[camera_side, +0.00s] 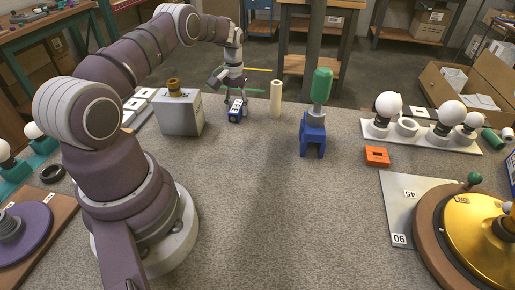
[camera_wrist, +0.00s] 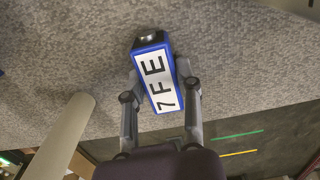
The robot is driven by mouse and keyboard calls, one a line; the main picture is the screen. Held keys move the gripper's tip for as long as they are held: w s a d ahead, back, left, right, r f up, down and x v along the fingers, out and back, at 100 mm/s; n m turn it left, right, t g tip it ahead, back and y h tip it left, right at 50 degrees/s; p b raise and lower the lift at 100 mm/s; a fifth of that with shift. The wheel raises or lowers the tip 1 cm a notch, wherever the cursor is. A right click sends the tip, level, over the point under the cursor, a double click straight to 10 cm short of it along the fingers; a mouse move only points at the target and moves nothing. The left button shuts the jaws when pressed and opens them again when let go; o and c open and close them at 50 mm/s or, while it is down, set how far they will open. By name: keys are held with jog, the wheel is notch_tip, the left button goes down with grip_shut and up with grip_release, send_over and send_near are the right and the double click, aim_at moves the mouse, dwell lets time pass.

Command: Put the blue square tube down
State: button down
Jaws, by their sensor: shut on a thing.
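In the side view the blue tube (camera_side: 235,112) is under my gripper (camera_side: 235,97) near the far edge of the grey table. It stands roughly upright, slightly tilted. Its lower end is close to the table surface; I cannot tell whether it touches.
A cream cylinder (camera_side: 276,99) stands just right of the tube. A grey box with a brass knob (camera_side: 180,114) stands to its left. A blue stand with a green-handled piece (camera_side: 313,134) is farther right. The table's far edge is close behind; the table's middle is clear.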

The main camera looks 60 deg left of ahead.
aim_at(237, 106)
jog(key=c, duration=0.8)
grip_release()
jog(key=d+r+m+t, duration=0.1)
jog(key=d+r, duration=0.2)
jog(key=r, duration=0.7)
jog(key=d+r+m, duration=0.1)
jog(key=d+r, duration=0.3)
jog(key=r, duration=0.5)
jog(key=s+d+m+t, duration=0.1)
jog(key=s+d+m, duration=0.1)
jog(key=s+d, duration=0.2)
jog(key=s+d+r+m+t, duration=0.1)
jog(key=s+d+m+t, duration=0.1)
jog(key=s+d, duration=0.2)
jog(key=s+d+m+t, duration=0.1)
jog(key=s+d+m, duration=0.2)
jog(key=s+d, duration=0.2)
jog(key=shift+s+d+r+t, duration=0.1)
jog(key=shift+d+r+t, duration=0.2)
jog(key=shift+d, duration=0.3)
